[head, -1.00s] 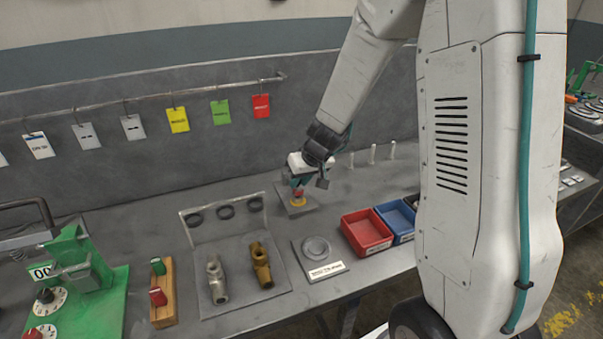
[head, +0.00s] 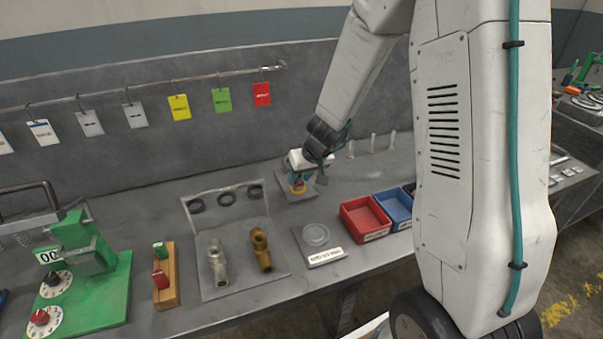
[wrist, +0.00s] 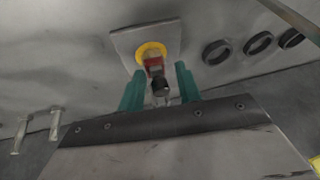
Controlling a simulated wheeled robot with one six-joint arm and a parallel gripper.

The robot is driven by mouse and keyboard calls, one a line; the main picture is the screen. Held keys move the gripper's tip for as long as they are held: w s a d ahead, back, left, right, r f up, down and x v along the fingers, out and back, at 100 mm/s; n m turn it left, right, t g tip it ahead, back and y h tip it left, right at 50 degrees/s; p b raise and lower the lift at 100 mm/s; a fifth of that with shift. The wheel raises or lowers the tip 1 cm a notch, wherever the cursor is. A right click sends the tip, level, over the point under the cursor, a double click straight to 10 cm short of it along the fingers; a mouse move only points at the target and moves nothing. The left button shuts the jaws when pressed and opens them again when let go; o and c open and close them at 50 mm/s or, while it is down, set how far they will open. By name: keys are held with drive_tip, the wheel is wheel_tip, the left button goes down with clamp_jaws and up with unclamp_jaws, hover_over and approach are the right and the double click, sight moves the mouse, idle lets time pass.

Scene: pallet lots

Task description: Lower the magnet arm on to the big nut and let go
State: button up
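My gripper (head: 298,185) points down at a small grey plate at the back of the bench. In the wrist view its two teal fingers (wrist: 160,80) stand either side of a slim red and dark upright part (wrist: 155,68), with a yellow ring (wrist: 151,50) at its foot on the plate (wrist: 125,42). I take this red and dark part for the magnet arm, but its shape is mostly hidden. I cannot tell whether the fingers touch it. I cannot make out a big nut with certainty; the yellow ring lies where the part meets the plate.
A holder (head: 237,283) with two pipe fittings and several dark rings stands left of the gripper. A round disc on a labelled plate (head: 325,258), a red bin (head: 363,220) and a blue bin (head: 393,206) stand nearer. Several pale pegs (head: 373,141) stand behind right. A green fixture (head: 110,290) is far left.

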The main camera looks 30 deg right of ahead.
drive_tip(key=shift+w+d, duration=0.1)
drive_tip(key=shift+r, duration=0.5)
drive_tip(key=v, duration=0.7)
drive_tip(key=shift+f, duration=0.15)
